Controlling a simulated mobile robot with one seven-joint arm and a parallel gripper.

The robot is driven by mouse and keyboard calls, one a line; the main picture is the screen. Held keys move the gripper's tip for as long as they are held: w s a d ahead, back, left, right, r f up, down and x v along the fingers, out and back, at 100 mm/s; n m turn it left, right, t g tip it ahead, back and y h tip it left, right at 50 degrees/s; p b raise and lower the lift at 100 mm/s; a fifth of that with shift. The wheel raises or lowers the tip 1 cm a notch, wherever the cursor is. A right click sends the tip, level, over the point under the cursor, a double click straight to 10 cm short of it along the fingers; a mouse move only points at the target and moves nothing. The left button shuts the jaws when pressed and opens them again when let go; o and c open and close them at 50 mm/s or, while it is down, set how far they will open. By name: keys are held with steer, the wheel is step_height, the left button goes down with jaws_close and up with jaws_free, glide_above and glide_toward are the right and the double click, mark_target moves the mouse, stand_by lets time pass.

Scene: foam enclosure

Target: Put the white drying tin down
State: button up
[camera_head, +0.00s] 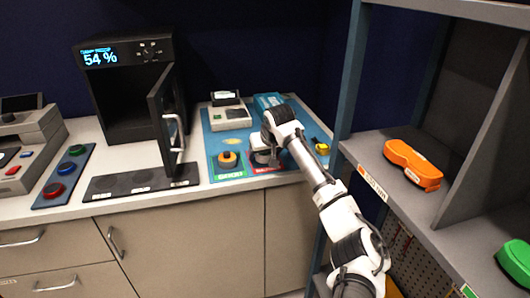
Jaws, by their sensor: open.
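My arm reaches in from the lower right, and my gripper (264,150) is over the blue mat (213,146) on the counter. It is open and low, above the mat's red patch (262,170). A small pale and dark shape (265,158) shows right under the jaws; it may be the white drying tin, but it is mostly hidden by my gripper. I cannot tell whether it touches the jaws or rests fully on the patch.
A yellow-orange round item (228,159) sits left of my gripper on a green patch. Behind stand a balance-like device (229,117) and a blue box (267,101). A black oven (128,100) has its door (166,120) open at left. A grey shelf (455,205) stands right.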

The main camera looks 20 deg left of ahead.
steer(key=shift+r, duration=0.1)
steer(key=b+v, duration=0.2)
steer(key=v, duration=1)
